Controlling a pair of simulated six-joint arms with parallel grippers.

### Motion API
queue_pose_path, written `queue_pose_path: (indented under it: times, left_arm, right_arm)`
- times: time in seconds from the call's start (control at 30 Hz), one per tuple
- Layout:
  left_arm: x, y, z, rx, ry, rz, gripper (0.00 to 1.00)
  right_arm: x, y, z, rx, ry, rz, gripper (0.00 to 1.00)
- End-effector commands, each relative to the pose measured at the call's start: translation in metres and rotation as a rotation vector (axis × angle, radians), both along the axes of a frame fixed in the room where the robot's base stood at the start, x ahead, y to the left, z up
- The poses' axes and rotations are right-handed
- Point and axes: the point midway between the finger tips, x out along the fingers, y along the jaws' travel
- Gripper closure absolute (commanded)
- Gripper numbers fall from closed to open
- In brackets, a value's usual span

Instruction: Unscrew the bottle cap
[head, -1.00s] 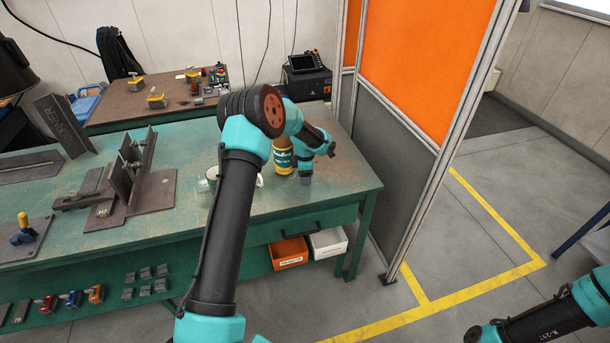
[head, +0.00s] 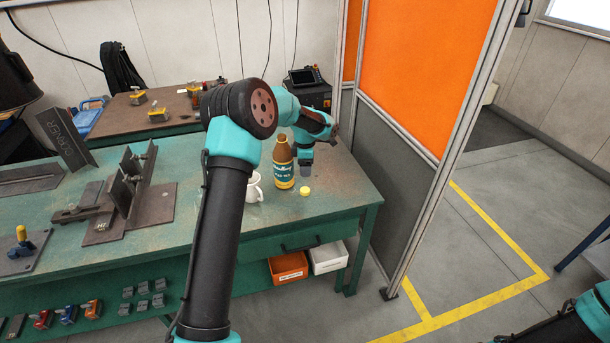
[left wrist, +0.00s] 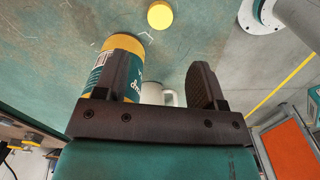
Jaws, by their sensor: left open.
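The bottle (head: 285,173) stands upright on the green table, amber with a teal label. Its neck top shows no yellow cap. A round yellow cap (head: 305,191) lies on the table at its front right; the cap also shows in the left wrist view (left wrist: 160,15). My left gripper (head: 335,131) is just right of the bottle, small and partly hidden in the head view. In the left wrist view, the gripper (left wrist: 160,65) has its jaws apart with nothing held. The bottle (left wrist: 108,45) shows behind its left finger; contact cannot be told. My right gripper is out of view.
A white mug (head: 253,188) stands left of the bottle, partly behind my left arm. Steel plates on a fixture (head: 132,190) stand farther left. An orange and grey partition (head: 400,150) rises at the table's right edge. The table's front right is clear.

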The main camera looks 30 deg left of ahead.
Motion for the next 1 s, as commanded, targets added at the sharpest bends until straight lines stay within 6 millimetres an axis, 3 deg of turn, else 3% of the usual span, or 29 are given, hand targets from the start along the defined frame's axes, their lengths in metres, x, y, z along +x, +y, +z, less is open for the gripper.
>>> queue_pose_path:
  times: [0.17, 0.8, 0.9, 1.0]
  left_arm:
    - [0.0, 0.0, 0.009, 0.0, 0.0, 0.0, 0.36]
    - [0.0, -0.001, 0.008, -0.001, 0.0, -0.003, 0.36]
    - [0.001, -0.011, 0.004, -0.009, 0.001, -0.038, 0.36]
    - [0.001, -0.035, -0.008, -0.031, 0.003, -0.131, 0.36]
  right_arm:
    - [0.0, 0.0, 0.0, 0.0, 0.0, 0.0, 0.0]
    - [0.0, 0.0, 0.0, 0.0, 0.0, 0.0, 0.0]
    - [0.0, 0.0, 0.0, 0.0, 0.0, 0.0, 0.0]
    - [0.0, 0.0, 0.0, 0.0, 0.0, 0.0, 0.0]
